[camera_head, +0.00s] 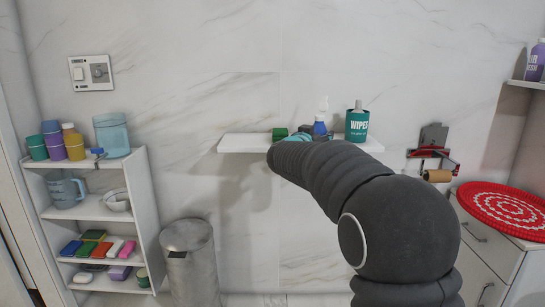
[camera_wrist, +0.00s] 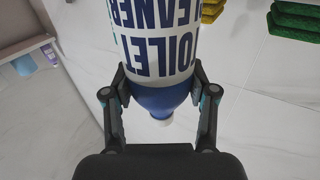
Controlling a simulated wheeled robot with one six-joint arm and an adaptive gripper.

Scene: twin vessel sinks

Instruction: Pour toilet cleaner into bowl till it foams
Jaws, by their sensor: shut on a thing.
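The toilet cleaner (camera_wrist: 155,45) is a white bottle with dark blue lettering, a blue shoulder and a white tip. In the wrist view its lettering is upside down and its tip points to the bottom of the picture. My gripper (camera_wrist: 160,92) is shut on it, one finger on each side near the blue part. In the head view my gripper is mostly hidden behind my arm, at the wall shelf. A blue part with a white top (camera_head: 320,122) shows just beyond it, probably the cleaner. A small pale bowl (camera_head: 117,201) sits on the left rack; I cannot see inside it.
The wall shelf (camera_head: 240,143) holds a green sponge stack (camera_head: 280,133) and a wipes tub (camera_head: 357,124). The left rack (camera_head: 150,220) holds cups, a jug and sponges. A metal bin (camera_head: 190,262) stands beside it. A red and white round mat (camera_head: 505,210) lies on the right cabinet.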

